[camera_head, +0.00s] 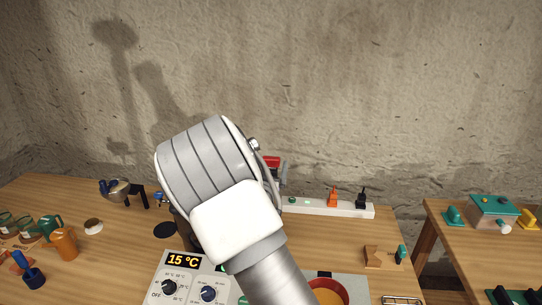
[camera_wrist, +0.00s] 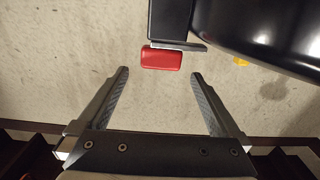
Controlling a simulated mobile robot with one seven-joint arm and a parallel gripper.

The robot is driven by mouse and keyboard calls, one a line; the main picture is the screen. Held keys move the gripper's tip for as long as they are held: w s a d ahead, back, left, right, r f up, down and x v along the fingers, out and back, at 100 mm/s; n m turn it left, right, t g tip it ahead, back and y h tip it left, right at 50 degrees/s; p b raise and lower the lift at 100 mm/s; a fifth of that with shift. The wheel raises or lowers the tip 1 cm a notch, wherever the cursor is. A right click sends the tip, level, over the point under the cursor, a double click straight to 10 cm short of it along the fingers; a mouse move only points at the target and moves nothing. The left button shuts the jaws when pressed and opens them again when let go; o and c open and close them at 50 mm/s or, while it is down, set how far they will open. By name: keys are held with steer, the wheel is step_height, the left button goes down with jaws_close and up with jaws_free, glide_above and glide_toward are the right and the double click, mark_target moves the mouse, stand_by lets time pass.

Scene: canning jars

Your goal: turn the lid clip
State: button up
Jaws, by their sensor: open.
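A red clip-like piece (camera_wrist: 161,58) shows in the wrist view, at the end of a dark block (camera_wrist: 170,20) with a thin grey plate. I take it for the lid clip, but cannot be sure. My gripper (camera_wrist: 160,76) is open, and its two fingers point toward the red piece, one to either side of its line. Nothing is between the fingers, and the red piece appears just beyond the tips. In the head view a red part (camera_head: 271,162) shows beside my arm. My arm hides my gripper and most of what stands there.
A large black rounded body (camera_wrist: 265,30) fills the upper right of the wrist view, close to the red piece. In the head view, a white power strip (camera_head: 315,206), a temperature control panel (camera_head: 185,284) and orange and green mugs (camera_head: 63,243) stand on the wooden table.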

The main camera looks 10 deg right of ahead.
mark_target(271, 160)
steer(key=shift+p+x, duration=0.35)
steer(key=shift+x, duration=2.15)
steer(key=shift+c, duration=0.3)
steer(key=c, duration=1.3)
